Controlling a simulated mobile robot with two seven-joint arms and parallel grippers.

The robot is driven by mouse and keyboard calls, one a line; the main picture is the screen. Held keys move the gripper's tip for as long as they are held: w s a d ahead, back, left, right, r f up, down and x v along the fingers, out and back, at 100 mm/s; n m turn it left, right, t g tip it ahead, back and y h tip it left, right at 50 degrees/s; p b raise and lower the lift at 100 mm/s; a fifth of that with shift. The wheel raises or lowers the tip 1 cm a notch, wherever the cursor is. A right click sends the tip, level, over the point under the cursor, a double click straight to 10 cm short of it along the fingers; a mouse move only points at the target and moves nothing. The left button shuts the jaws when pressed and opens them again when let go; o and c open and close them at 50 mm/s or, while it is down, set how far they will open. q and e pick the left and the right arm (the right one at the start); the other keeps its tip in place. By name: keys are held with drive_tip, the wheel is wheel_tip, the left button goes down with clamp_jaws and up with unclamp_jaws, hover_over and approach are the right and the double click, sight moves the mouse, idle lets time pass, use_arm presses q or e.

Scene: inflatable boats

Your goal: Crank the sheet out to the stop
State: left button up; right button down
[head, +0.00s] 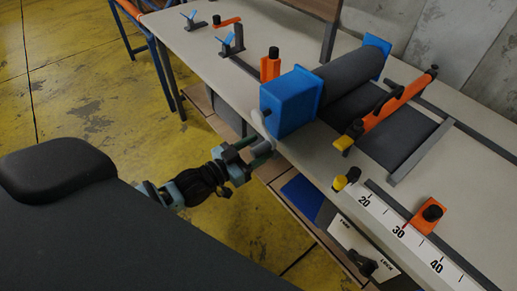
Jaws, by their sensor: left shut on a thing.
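A dark roll (345,82) lies between two blue end housings (290,101) on the bench. A flat dark sheet (403,135) comes from it under an orange crossbar (392,108), with a grey strip (422,150) at its right end. An orange block with a black knob (425,217), seemingly the stop, sits by the numbered scale (385,217), apart from the strip. A pale crank arm (256,122) is on the near housing's left face. My left gripper (250,157) is shut on the crank handle (262,149) there. My right gripper is out of view.
Yellow floor (80,90) is open at left.

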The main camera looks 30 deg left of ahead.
use_arm(q)
drive_tip(key=shift+o, duration=0.8)
drive_tip(key=shift+w+a+r, duration=0.2)
drive_tip(key=shift+w+a, duration=0.25)
drive_tip(key=shift+a, duration=0.3)
drive_tip(key=o, duration=1.1)
drive_tip(key=shift+s+f, duration=0.15)
drive_tip(key=shift+f, duration=0.1)
drive_tip(key=p+v, duration=0.2)
drive_tip(key=v, duration=0.7)
drive_tip(key=shift+p, duration=0.3)
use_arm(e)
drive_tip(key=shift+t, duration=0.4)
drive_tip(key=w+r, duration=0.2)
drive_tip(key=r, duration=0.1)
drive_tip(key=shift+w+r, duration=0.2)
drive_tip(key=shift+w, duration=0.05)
use_arm(q)
drive_tip(key=shift+d+f, duration=0.15)
